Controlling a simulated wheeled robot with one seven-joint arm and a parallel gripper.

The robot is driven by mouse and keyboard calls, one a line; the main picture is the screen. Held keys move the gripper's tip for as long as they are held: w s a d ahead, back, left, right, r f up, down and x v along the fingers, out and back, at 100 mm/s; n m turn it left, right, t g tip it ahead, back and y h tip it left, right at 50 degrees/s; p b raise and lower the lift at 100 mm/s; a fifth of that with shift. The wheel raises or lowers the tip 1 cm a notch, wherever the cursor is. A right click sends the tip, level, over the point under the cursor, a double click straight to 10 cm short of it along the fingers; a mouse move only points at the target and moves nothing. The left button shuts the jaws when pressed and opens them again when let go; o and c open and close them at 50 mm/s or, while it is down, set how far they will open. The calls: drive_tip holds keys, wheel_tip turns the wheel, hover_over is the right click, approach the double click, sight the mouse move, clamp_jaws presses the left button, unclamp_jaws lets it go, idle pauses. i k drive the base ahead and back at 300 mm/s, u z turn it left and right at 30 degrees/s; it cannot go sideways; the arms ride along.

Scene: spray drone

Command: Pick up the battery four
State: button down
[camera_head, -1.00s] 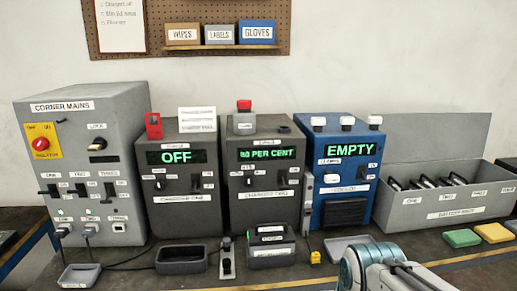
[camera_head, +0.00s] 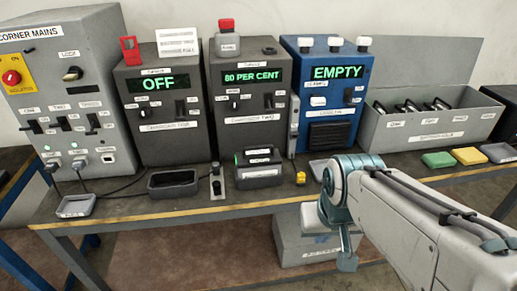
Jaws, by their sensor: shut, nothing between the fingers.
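I cannot tell which battery is battery four, as the small labels are too blurred to read. Dark batteries with handles (camera_head: 410,106) stand in the grey battery rack (camera_head: 425,137) at the right. Another dark block (camera_head: 258,157) with pale labels and a green strip sits in a cradle in front of the charger that reads 80 PER CENT (camera_head: 249,100); it looks like a battery. My gripper (camera_head: 347,262) hangs below the teal wrist, in front of the bench edge. It is shut and empty, small in view, and apart from the batteries and the block.
Corner mains (camera_head: 68,90), a charger reading OFF (camera_head: 163,105) and a blue cooler reading EMPTY (camera_head: 328,95) line the bench back. An empty dark tray (camera_head: 174,184) lies in front. Green (camera_head: 437,160) and yellow (camera_head: 467,156) pads lie right. A grey box (camera_head: 300,245) stands below the bench.

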sight(256, 163)
drive_tip(key=z, duration=3.45)
drive_tip(key=k, duration=1.5)
drive_tip(key=u, duration=1.9)
